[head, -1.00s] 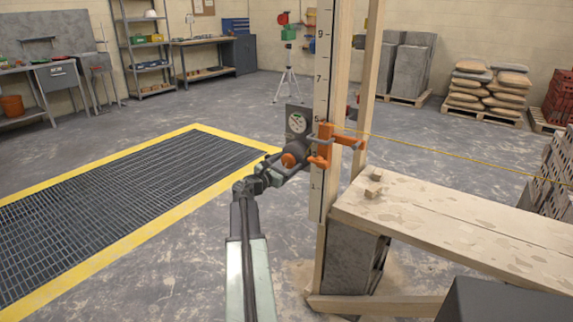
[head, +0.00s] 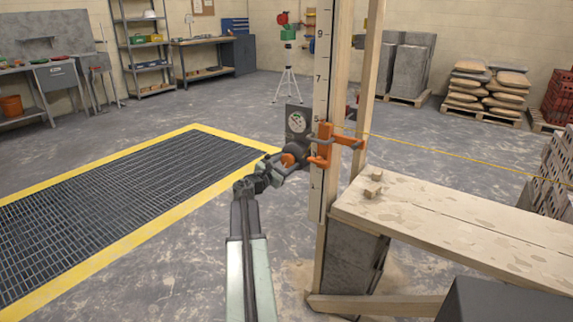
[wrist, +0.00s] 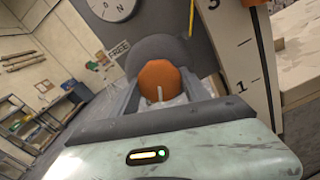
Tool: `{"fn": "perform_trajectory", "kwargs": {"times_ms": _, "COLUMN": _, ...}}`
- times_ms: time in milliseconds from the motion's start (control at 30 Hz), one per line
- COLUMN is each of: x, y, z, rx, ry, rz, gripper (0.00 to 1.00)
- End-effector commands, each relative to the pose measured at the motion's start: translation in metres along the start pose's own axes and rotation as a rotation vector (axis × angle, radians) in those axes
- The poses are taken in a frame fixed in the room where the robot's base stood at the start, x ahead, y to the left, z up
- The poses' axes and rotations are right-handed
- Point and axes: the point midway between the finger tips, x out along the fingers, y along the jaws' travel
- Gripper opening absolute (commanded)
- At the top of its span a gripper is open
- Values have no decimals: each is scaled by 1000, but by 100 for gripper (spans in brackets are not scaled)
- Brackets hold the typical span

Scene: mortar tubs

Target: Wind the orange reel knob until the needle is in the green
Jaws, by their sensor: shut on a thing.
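The orange reel knob (wrist: 160,80) sits between my fingers in the wrist view, with a pale pin or mark on its face. My gripper (head: 290,165) is shut on the knob, which shows as a small orange patch (head: 287,159) in the head view. The dark round reel (wrist: 161,47) is behind the knob. The gauge (head: 298,122) is a pale dial on a dark plate above the reel; in the wrist view the dial (wrist: 112,8) is cut off by the top edge. The needle's position and any green zone are too small to tell.
An orange clamp (head: 325,146) holds to the numbered wooden post (head: 322,80) right of the reel. A yellow line (head: 440,151) runs from it to the right. A plank bench (head: 450,225) stands at right. A yellow-edged floor grate (head: 110,200) lies left.

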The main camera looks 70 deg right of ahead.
Motion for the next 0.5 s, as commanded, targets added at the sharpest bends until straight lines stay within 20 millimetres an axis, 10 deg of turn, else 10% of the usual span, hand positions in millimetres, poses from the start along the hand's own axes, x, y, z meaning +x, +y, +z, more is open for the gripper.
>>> {"fn": "perform_trajectory", "kwargs": {"times_ms": 500, "x": 1, "y": 3, "z": 1, "rx": 466, "ry": -2, "rz": 6, "gripper": 13}}
